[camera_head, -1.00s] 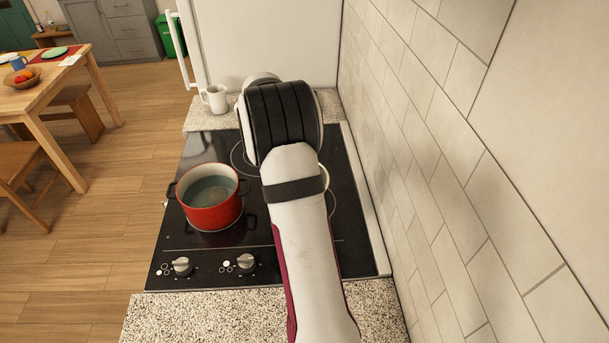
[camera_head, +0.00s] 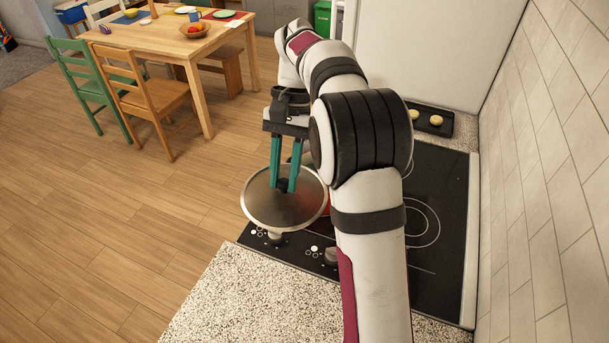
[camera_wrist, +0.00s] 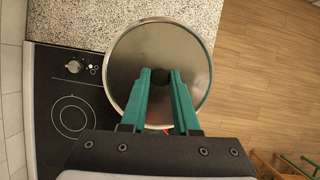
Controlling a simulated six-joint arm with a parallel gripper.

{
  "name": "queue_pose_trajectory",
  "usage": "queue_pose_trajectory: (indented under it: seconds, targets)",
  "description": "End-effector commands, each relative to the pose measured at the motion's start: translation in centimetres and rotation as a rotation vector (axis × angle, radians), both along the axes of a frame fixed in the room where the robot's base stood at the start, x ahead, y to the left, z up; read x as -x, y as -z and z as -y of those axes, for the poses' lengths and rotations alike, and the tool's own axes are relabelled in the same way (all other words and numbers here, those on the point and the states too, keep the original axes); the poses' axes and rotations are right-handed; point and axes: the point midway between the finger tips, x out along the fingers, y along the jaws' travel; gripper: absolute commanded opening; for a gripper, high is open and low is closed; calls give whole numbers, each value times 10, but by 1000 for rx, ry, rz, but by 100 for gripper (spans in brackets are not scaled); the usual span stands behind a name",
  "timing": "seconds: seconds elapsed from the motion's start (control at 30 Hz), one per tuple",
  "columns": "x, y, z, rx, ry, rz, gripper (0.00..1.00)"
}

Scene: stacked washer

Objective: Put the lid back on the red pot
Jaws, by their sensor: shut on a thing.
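My gripper (camera_head: 283,187) is shut on the dark knob of a round metal lid (camera_head: 262,207). The lid is held roughly level above the front left of the stove, partly past its left edge. The lid also fills the middle of the wrist view (camera_wrist: 150,55), with the green fingers on its knob. The red pot (camera_head: 325,206) is mostly hidden behind the lid and my arm; only a sliver of red shows. A small bit of red also shows beyond the lid's edge in the wrist view. I cannot tell whether lid and pot touch.
The black stove (camera_head: 440,195) has front knobs near the lid. A speckled counter (camera_head: 240,300) lies in front, clear. A tiled wall (camera_head: 550,190) stands at the right. A dark tray with round yellowish items (camera_head: 430,120) lies behind the stove. A dining table (camera_head: 165,45) stands back left.

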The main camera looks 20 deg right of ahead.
Motion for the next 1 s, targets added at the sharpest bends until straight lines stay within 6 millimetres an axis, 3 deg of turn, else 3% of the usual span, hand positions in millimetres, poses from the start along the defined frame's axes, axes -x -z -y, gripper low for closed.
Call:
queue_pose_trajectory:
  seconds: [0.27, 0.6, 0.7, 0.83, 1.0]
  targets:
    - [-45, 29, 38, -1, 736, 0, 0]
    - [-109, 59, 112, -1, 1882, -1, 0]
    - [-123, 62, 130, -1, 2140, 0, 0]
    - [-135, 63, 145, 0, 2356, 1, 0]
    - [-139, 67, 151, 1, 2454, -4, 0]
